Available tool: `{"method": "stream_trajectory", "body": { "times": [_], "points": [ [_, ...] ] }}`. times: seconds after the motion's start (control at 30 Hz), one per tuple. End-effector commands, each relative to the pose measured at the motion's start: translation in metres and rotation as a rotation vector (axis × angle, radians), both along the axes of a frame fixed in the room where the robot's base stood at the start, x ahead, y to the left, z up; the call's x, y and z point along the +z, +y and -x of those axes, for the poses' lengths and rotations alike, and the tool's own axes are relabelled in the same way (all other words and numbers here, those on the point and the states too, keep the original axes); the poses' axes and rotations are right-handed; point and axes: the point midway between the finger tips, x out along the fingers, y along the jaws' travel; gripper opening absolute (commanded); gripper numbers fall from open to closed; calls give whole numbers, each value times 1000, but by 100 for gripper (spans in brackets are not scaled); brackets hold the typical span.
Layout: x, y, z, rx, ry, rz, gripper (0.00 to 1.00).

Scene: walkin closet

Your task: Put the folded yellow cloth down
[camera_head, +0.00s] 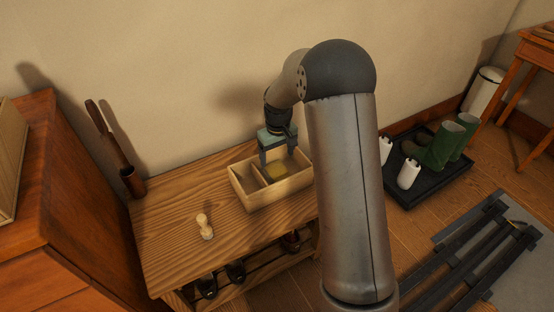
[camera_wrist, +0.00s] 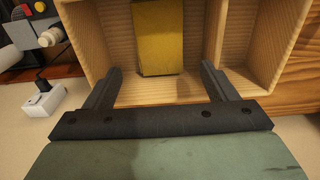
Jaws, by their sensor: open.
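The folded yellow cloth (camera_wrist: 158,38) lies in a compartment of the light wooden box in the wrist view. It also shows in the head view (camera_head: 276,171), partly hidden by my gripper. The wooden box (camera_head: 245,194) stands on the wooden bench and has a divider inside. My gripper (camera_wrist: 158,82) is open over the box's edge, its two fingers apart on either side of the cloth's near end. Nothing is held between the fingers. Whether the fingers touch the box cannot be told.
A pale wooden peg-shaped object (camera_head: 204,226) stands on the bench (camera_head: 165,235), left of the box. A shoehorn in a holder (camera_head: 131,180) stands at the bench's back left. Shoes (camera_head: 235,270) sit below. A black boot tray (camera_head: 425,182) lies on the floor at right.

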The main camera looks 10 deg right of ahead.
Motion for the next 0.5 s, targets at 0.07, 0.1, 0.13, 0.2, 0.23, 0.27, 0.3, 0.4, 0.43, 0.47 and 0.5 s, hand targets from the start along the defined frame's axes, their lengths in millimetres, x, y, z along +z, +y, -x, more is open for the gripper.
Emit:
{"method": "stream_trajectory", "body": {
  "times": [0.07, 0.1, 0.13, 0.2, 0.23, 0.27, 0.3, 0.4, 0.43, 0.47, 0.5],
  "points": [
    [24, 0, 0, 0, -4, 0, 79],
    [33, 0, 0, 0, -3, 0, 79],
    [39, 0, 1, 0, -3, 0, 79],
    [53, -1, 1, 0, -3, 0, 79],
    [59, -1, 1, 0, -3, 0, 79],
    [63, -1, 1, 0, -3, 0, 79],
    [69, -1, 2, 0, -2, -1, 79],
    [80, -1, 2, 0, -1, 0, 79],
    [82, -1, 3, 0, -1, 0, 79],
    [83, -1, 3, 0, 0, 0, 79],
    [86, -1, 5, -2, 1, 0, 79]
  ]
}}
